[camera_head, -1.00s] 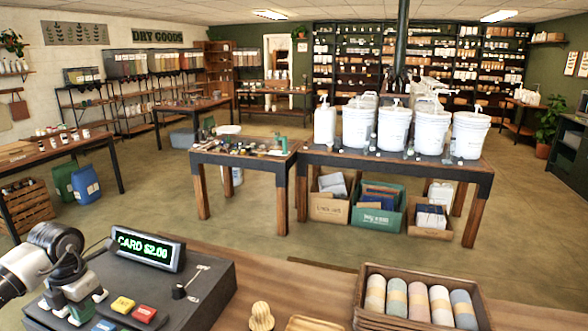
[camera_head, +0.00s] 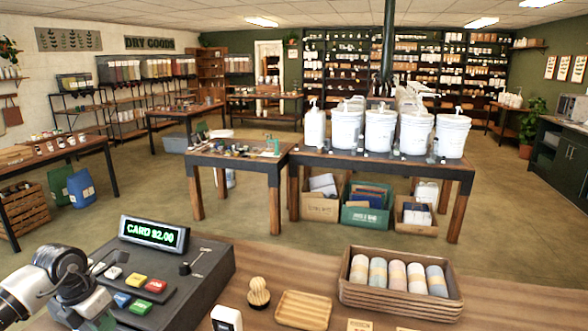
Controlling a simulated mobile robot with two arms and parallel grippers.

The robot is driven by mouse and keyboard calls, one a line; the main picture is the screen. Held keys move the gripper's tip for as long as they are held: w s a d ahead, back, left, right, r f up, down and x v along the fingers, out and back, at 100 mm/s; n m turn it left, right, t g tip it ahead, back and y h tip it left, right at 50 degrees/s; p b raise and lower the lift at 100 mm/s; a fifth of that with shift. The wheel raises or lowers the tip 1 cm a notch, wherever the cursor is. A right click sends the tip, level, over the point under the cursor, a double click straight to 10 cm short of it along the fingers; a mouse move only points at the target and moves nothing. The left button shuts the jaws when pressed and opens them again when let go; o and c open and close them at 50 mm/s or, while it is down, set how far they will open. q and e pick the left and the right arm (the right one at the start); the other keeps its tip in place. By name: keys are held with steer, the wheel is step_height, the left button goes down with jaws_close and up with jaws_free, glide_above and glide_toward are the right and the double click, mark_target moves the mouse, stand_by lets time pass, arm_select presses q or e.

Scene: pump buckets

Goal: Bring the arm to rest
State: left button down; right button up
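My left arm comes in at the lower left, and its dark, rounded wrist and gripper (camera_head: 88,290) hang over the left side of the cash register (camera_head: 190,285). The fingers are partly hidden by the wrist, so I cannot tell whether they are open or shut. I see nothing held in them. Coloured keys (camera_head: 140,284) lie just to the right of the gripper. The register's display (camera_head: 153,234) reads "CARD $2.00". My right gripper is not in view.
On the wooden counter are a wooden brush (camera_head: 258,293), a shallow wooden tray (camera_head: 303,309), a white card reader (camera_head: 226,318) and a crate (camera_head: 400,301) of rolled cloths. Beyond open floor, a table (camera_head: 385,163) bears white pump buckets (camera_head: 381,130).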

arm_select(q)
steer(key=s+d+t+h, duration=0.1)
steer(key=d+t+h, duration=0.3)
steer(key=d+h, duration=1.15)
steer(key=s+d+r+n+t+y, duration=0.1)
steer(key=d+r+n+t+y, duration=0.1)
steer(key=d+r+n+t, duration=0.5)
steer(key=s+a+f+n+t+y, duration=0.25)
steer(key=f+n+y, duration=0.4)
steer(key=n, duration=0.65)
steer(key=s+a+f+n+t+y, duration=0.1)
steer(key=s+a+f+n+y, duration=0.25)
steer(key=n+y, duration=0.75)
steer(key=s+f+n+g+h, duration=0.1)
steer(key=s+f+n+g, duration=0.4)
steer(key=s, duration=0.5)
steer(key=s+f+n+g+h, duration=0.1)
steer(key=s+f+n+g, duration=0.1)
steer(key=s+f+g, duration=0.6)
steer(key=s+d+f+b, duration=0.1)
steer(key=s+f+b, duration=0.15)
steer(key=f, duration=2.25)
steer(key=s+a+f+g, duration=0.1)
steer(key=s+a+f, duration=0.1)
steer(key=s+f, duration=1.5)
steer(key=shift+a+f+b, duration=0.25)
steer(key=shift+a+b, duration=0.05)
steer(key=shift+a, duration=0.1)
